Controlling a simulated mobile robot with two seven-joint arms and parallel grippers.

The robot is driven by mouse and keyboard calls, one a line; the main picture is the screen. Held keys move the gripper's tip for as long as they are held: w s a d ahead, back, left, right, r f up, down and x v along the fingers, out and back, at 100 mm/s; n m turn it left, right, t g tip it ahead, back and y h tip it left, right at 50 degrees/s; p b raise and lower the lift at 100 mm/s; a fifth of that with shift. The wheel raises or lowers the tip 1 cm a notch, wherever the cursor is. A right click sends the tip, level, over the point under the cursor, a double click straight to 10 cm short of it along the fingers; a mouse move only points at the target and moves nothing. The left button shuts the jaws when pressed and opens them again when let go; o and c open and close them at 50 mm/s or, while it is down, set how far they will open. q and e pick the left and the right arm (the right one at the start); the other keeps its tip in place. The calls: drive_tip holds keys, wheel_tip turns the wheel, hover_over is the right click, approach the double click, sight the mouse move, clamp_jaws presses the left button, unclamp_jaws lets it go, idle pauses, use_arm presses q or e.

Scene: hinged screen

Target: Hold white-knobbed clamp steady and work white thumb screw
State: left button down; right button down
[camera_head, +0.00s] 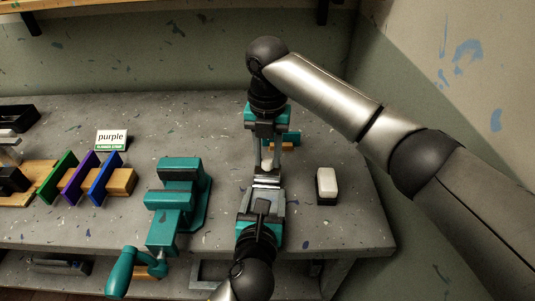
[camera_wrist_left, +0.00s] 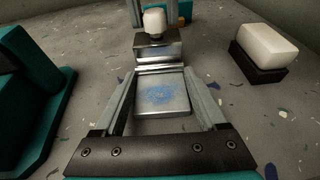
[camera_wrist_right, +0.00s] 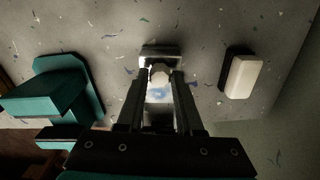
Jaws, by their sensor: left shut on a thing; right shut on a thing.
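The white-knobbed clamp is a small grey metal piece on the bench; its metal block (camera_wrist_left: 158,50) shows in the left wrist view beside a flat plate (camera_wrist_left: 162,94) with blue paint smears. The white thumb screw (camera_wrist_left: 155,22) stands up on the block, and it also shows in the right wrist view (camera_wrist_right: 159,75). My left gripper (camera_head: 266,190) is shut on the clamp from the near side, its fingers along the plate's two sides. My right gripper (camera_head: 268,162) reaches down from the far side and is shut on the white thumb screw, one finger on each side.
A teal vise (camera_head: 180,195) with a handle stands left of my grippers. A white-topped block with a dark base (camera_head: 327,184) lies to the right. Green, purple and blue panels (camera_head: 82,178) stand at the left by a "purple" sign (camera_head: 111,139). Bare bench lies between.

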drive_tip(key=shift+n, duration=0.9)
drive_tip(key=shift+c, duration=2.4)
unclamp_jaws()
wheel_tip(320, 180, up, 12)
use_arm(q)
unclamp_jaws()
